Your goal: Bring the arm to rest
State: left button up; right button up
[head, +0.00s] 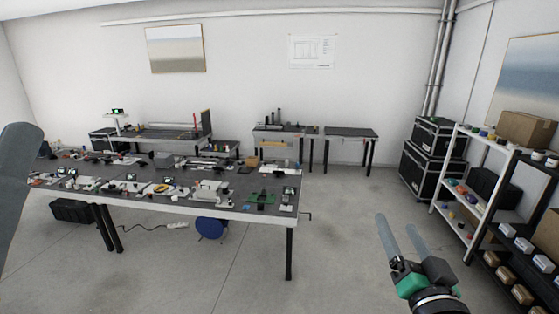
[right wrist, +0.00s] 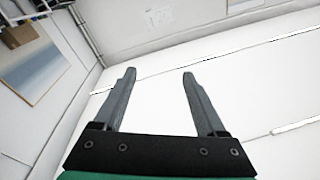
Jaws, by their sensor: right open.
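My right gripper (head: 398,234) is at the lower right of the head view, raised over the open floor with its fingers pointing up. It is open and nothing is between its fingers. The right wrist view also shows the right gripper (right wrist: 160,78) with two dark fingers spread apart against the white ceiling and wall. A grey part of my left gripper (head: 18,185) shows at the left edge of the head view. The rest of it is cut off, so its opening is hidden.
A long workbench (head: 250,213) crowded with small parts stands at left centre. A white shelf rack (head: 476,205) with boxes and black cases (head: 430,172) stand at the right. Smaller tables (head: 350,132) line the back wall. The floor (head: 345,215) between bench and rack is clear.

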jog(key=s+a+r+n+t+y, duration=0.2)
jog(key=s+r+n+t, duration=0.1)
jog(key=s+r, duration=0.6)
jog(key=s+a+r+n+t+y, duration=0.2)
jog(key=s+r+t, duration=0.3)
jog(key=s+r, duration=0.5)
notch_tip(320, 180, up, 4)
jog(key=shift+s+a+f+n, duration=0.15)
jog(key=shift+a+n, duration=0.25)
jog(key=shift+n, duration=0.2)
